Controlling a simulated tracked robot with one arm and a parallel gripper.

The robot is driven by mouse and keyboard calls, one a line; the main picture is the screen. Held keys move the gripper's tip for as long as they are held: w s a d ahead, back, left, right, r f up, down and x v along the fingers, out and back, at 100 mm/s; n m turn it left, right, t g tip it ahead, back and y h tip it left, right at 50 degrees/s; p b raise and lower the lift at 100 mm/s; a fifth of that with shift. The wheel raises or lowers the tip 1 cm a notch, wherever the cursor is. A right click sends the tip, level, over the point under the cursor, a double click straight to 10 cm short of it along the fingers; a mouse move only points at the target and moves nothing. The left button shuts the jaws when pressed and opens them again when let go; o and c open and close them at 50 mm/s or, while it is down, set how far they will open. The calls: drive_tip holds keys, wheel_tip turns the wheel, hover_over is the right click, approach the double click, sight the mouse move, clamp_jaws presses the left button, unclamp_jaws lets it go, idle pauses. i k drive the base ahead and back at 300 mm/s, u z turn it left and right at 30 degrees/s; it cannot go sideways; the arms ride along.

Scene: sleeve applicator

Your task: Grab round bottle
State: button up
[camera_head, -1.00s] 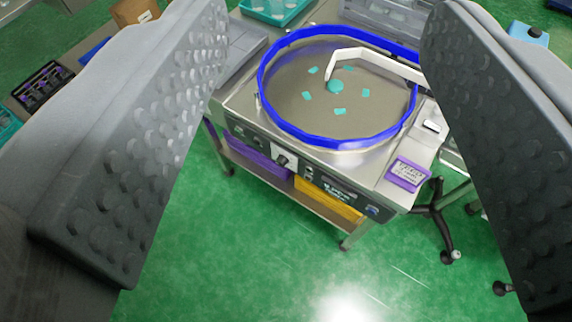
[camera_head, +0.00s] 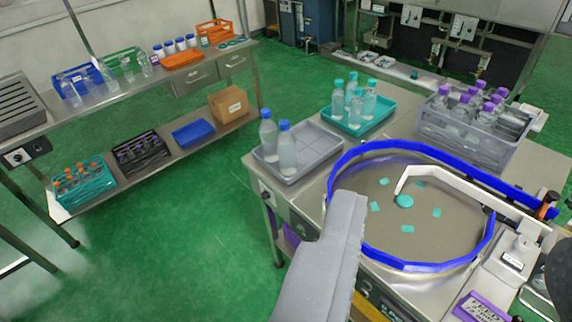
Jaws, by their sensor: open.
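Several clear bottles with coloured caps stand on the steel table with the turntable. Two blue-capped bottles (camera_head: 287,153) stand upright in a grey tray (camera_head: 314,168) at the table's left end. Several teal-capped bottles (camera_head: 353,107) stand in a teal tray (camera_head: 386,125) behind them. Several purple-capped bottles (camera_head: 464,108) stand in a grey crate (camera_head: 480,148) at the right. These bottles look rounded, but I cannot tell which one the task names. My gripper (camera_head: 455,228) is open and empty, its fingers at the lower middle and right edge, in front of the trays and apart from all bottles.
The turntable (camera_head: 400,215) with a blue rim and a white curved arm fills the table's middle. A shelf bench (camera_head: 150,82) at the left holds more bottles, bins and a cardboard box (camera_head: 229,104). Green floor (camera_head: 170,230) lies open between bench and table.

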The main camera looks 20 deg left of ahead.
sight(268, 130)
drive_tip(key=u, duration=1.25)
drive_tip(key=i, duration=1.6)
